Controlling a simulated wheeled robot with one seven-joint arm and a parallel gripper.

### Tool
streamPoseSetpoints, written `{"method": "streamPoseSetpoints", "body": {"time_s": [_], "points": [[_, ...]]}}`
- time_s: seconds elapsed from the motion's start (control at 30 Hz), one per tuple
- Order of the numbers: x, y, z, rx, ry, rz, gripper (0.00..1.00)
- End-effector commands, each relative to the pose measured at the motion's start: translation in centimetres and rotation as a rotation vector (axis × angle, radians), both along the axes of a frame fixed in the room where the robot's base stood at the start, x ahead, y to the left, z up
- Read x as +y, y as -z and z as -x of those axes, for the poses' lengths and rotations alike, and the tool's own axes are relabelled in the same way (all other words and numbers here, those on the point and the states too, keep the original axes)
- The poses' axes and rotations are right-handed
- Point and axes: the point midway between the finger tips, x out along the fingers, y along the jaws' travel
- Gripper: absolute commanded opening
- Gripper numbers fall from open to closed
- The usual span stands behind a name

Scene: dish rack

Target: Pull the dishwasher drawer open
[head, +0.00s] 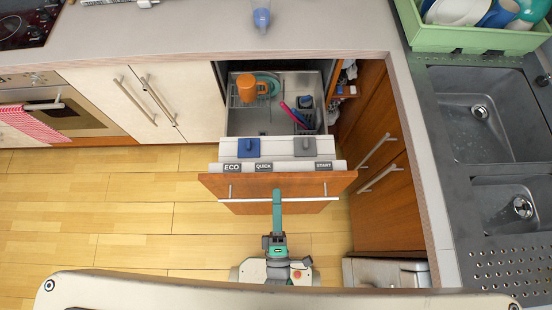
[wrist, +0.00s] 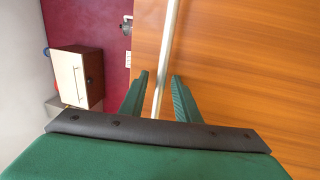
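The dishwasher drawer (head: 290,190) is pulled out from under the counter, its brown front standing well clear of the cabinets. Its interior shows an orange mug (head: 246,88), a green plate (head: 268,84) and a cutlery basket (head: 306,118). A metal bar handle (head: 240,200) runs along the front; it crosses the wrist view (wrist: 168,40). My gripper (head: 277,193) is at the middle of this handle. In the wrist view my gripper's green fingers (wrist: 159,80) stand apart on either side of the bar, with visible gaps, so it looks open.
A double sink (head: 490,120) and a green dish rack (head: 470,38) are at the right. Brown cabinets (head: 385,210) with bar handles stand right of the drawer. An oven (head: 50,105) with a red towel (head: 35,122) is at the left. Wooden floor (head: 110,220) lies clear at left.

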Motion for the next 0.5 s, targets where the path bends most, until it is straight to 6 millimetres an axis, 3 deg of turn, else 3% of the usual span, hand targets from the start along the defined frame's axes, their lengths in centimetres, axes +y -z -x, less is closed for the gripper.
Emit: {"method": "streamPoseSetpoints", "body": {"time_s": [0.17,0.5], "points": [[-0.1,0.4,1.7,0.004,0.001,0.0,0.29],[-0.5,1.7,7.8,0.004,0.001,-0.001,0.29]]}}
